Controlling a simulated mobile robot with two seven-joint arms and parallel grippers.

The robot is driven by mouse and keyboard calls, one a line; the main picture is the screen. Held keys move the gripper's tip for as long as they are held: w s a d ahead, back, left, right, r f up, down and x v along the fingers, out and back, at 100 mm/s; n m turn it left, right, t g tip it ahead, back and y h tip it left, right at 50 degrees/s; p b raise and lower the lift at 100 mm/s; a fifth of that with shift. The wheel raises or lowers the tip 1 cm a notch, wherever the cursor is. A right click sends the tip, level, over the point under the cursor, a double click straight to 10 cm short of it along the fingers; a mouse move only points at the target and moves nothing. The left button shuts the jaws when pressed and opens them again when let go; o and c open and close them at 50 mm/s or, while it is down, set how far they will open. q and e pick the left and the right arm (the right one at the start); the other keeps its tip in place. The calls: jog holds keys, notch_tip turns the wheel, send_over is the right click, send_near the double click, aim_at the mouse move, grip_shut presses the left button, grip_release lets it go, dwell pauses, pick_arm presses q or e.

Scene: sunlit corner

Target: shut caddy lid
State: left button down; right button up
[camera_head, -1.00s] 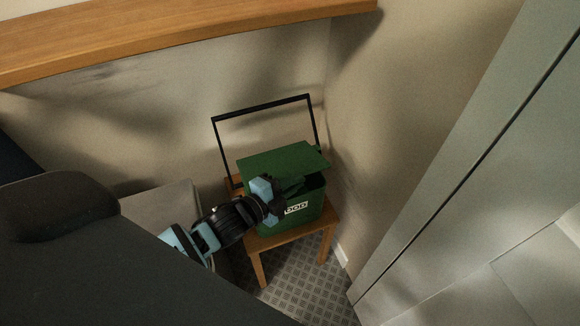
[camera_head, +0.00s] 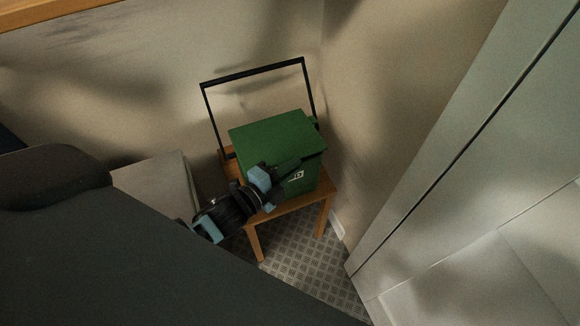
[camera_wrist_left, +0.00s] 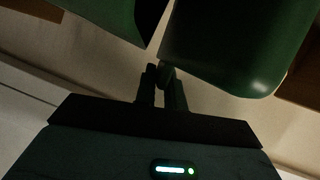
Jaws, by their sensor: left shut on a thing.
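My left gripper (camera_head: 286,171) is at the lid's front edge, shut on a small part of the lid. In the left wrist view the fingers (camera_wrist_left: 163,78) close on a small dark green piece between two green surfaces, with a gap between them. My right gripper is out of view.
The caddy's black handle (camera_head: 253,72) stands upright behind the lid. The wooden stool (camera_head: 322,194) is close to the beige walls. A pale box-like thing (camera_head: 152,186) is left of it. A grey-green panel (camera_head: 450,150) rises at the right. Patterned floor (camera_head: 305,250) is clear in front.

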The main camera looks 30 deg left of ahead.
pick_arm(q)
jog(key=c, duration=1.5)
grip_release()
jog(key=shift+f, duration=0.15)
jog(key=v, duration=0.7)
jog(key=shift+s+a, duration=0.15)
jog(key=shift+s, duration=0.2)
